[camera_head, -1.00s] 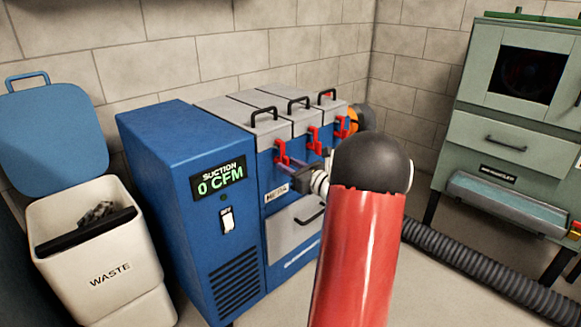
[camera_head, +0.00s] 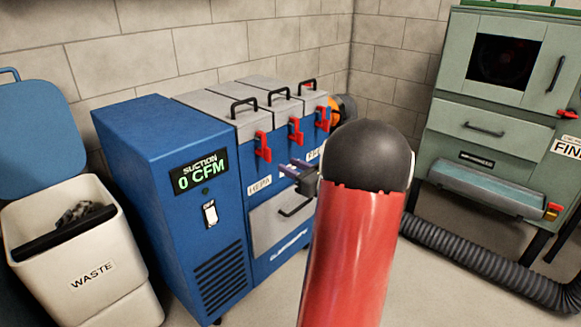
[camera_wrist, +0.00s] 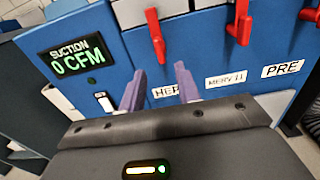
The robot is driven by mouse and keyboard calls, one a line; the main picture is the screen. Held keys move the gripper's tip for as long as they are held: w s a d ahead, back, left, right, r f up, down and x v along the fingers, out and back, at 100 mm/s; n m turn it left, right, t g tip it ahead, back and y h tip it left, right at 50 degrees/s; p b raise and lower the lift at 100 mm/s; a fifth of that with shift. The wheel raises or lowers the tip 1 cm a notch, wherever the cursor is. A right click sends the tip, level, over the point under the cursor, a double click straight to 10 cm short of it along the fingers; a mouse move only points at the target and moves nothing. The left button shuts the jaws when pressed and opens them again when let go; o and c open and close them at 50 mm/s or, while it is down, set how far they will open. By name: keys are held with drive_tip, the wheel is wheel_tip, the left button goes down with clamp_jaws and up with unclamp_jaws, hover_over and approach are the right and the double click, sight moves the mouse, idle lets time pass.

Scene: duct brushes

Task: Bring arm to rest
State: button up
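My gripper (camera_wrist: 160,88) shows in the wrist view with its two purple fingers apart and nothing between them. In the head view my gripper (camera_head: 296,170) is small and partly hidden behind my red and black arm. It is in front of the blue suction unit (camera_head: 165,150), near the filter labels. I cannot tell the exact gap to the panel. The unit's display (camera_head: 199,171) reads 0 CFM. Its red latches (camera_head: 263,147) lie flat against the front below the grey lids.
A white waste bin (camera_head: 85,265) with an open blue lid stands at left, something dark inside. A green cabinet (camera_head: 490,135) stands at right. A grey corrugated hose (camera_head: 490,260) runs along the floor at right. The floor between is clear.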

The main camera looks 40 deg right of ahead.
drive_tip(key=s+a+r+n+g+y, duration=0.1)
drive_tip(key=s+a+n+g+y, duration=0.15)
drive_tip(key=a+n+g, duration=0.85)
drive_tip(key=s+a+r+n+t+y, duration=0.1)
drive_tip(key=a+n+y, duration=0.4)
drive_tip(key=a, duration=1.3)
drive_tip(key=s+a+f+n+g+h, duration=0.1)
drive_tip(key=s+a+n+h, duration=0.2)
drive_tip(key=s+n, duration=0.5)
drive_tip(key=s+a+n+g+h, duration=0.1)
drive_tip(key=s+a+n+h, duration=0.2)
drive_tip(key=s+n+h, duration=0.2)
drive_tip(key=s+n, duration=0.3)
drive_tip(key=n, duration=0.3)
drive_tip(key=shift+s+a+f+h, duration=0.2)
drive_tip(key=shift+s+f+h, duration=0.05)
drive_tip(key=shift+f+h, duration=0.1)
drive_tip(key=shift+c, duration=0.2)
